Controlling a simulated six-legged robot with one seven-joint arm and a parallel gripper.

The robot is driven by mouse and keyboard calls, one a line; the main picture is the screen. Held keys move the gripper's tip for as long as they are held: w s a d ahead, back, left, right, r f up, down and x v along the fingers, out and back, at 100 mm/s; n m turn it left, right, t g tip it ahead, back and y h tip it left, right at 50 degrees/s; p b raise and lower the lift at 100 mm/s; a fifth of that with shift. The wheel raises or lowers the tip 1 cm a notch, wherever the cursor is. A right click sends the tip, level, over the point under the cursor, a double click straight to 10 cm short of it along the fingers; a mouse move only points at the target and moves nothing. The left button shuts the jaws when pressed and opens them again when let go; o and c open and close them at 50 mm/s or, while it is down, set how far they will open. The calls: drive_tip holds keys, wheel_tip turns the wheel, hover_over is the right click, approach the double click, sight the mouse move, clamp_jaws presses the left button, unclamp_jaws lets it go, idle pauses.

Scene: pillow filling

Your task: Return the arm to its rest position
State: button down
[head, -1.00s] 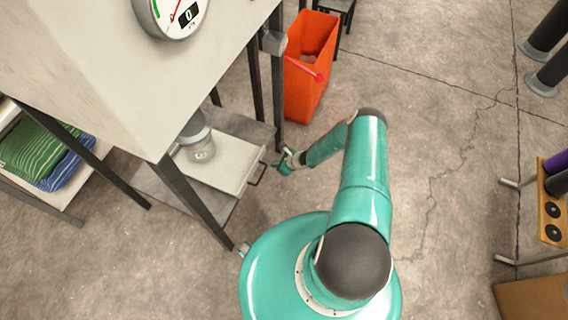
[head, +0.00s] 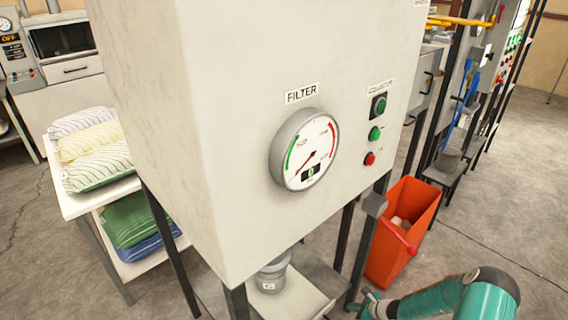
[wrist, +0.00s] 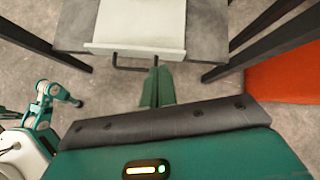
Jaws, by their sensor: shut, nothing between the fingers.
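My teal arm (head: 455,298) shows at the bottom right of the head view, with my gripper (head: 368,302) small at the lower edge, close to the filter machine's lower shelf. In the wrist view my gripper (wrist: 158,72) has its green fingers together and empty. The fingertips lie just in front of the dark handle (wrist: 130,67) of a pale tray (wrist: 138,25); I cannot tell whether they touch it.
The filter cabinet (head: 200,150) with its gauge (head: 305,150) stands on dark legs. An orange bin (head: 390,262) is right of it. A rack holds folded pillows (head: 95,150) at left. Open concrete floor (head: 500,215) lies at right.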

drive_tip(key=w+a+r+n+g, duration=0.15)
drive_tip(key=r+n, duration=0.25)
drive_tip(key=r, duration=0.6)
drive_tip(key=a+r+n, duration=0.2)
drive_tip(key=r+n, duration=0.1)
drive_tip(key=r, duration=0.7)
drive_tip(key=w+a+r+n+g, duration=0.15)
drive_tip(key=r+n, duration=0.25)
drive_tip(key=r, duration=0.6)
drive_tip(key=s+a+r+n+h, duration=0.1)
drive_tip(key=s+a+r+n, duration=0.25)
drive_tip(key=r, duration=0.45)
drive_tip(key=s+a+r+n+h, duration=0.1)
drive_tip(key=s+a+r+n, duration=0.15)
drive_tip(key=s+r, duration=0.45)
drive_tip(key=s+r+n+t+h, duration=0.1)
drive_tip(key=s+r+n+h, duration=0.1)
drive_tip(key=s+r, duration=0.5)
drive_tip(key=s+r+n+t+h, duration=0.1)
drive_tip(key=s+r+n, duration=0.3)
drive_tip(key=s+r, duration=0.4)
drive_tip(key=shift+s+n+h, duration=0.4)
drive_tip(key=shift+s+h, duration=0.3)
drive_tip(key=shift+s, duration=1.75)
